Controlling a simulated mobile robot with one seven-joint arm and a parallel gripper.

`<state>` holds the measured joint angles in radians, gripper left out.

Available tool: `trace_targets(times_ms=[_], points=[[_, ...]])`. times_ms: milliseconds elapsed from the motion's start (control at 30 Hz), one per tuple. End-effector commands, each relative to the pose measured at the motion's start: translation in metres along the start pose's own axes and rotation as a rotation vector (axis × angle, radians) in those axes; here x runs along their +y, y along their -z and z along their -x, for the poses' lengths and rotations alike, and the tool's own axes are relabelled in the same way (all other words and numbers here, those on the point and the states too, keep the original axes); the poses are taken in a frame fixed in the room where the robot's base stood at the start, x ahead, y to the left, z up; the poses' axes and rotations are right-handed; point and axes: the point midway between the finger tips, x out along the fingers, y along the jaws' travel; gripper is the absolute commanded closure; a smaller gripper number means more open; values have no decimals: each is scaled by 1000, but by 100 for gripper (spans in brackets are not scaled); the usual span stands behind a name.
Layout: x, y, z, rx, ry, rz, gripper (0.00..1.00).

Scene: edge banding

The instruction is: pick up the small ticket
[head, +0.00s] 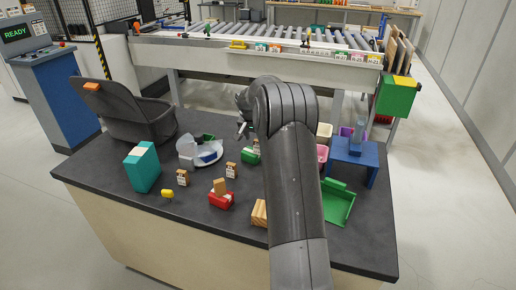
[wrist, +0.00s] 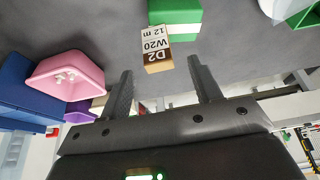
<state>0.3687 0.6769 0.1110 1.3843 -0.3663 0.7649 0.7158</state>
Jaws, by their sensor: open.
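Several small brown blocks with white printed labels stand on the dark table; which one is the small ticket I cannot tell for sure. One labelled block (wrist: 157,50), reading D2 W20 12 m, is in the wrist view beside a green box (wrist: 175,18). Others are a left block (head: 183,178) and a middle block (head: 231,170). A plain brown piece (head: 220,186) stands in a red holder (head: 222,201). My gripper (wrist: 160,68) is open and empty, its fingers on either side of the D2 block in the picture. In the head view my arm hides part of that area.
On the table (head: 100,185) are a teal box (head: 142,168), a white and blue ring-shaped thing (head: 200,151), a yellow piece (head: 167,193), a green tray (head: 338,204) and a blue stand (head: 354,158). A pink bin (wrist: 66,75) is left in the wrist view.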

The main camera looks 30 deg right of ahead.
Motion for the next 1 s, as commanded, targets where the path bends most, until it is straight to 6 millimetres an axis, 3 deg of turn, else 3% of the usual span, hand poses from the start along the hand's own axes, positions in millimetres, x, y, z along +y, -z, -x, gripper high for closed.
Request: trace_targets(times_ms=[233, 500, 733, 1000], points=[[1, -2, -21, -1, 0, -1, 42], [1, -6, -59, -1, 0, 0, 42], [1, -5, -62, 1, 1, 0, 42], [1, -5, -62, 1, 1, 0, 62]])
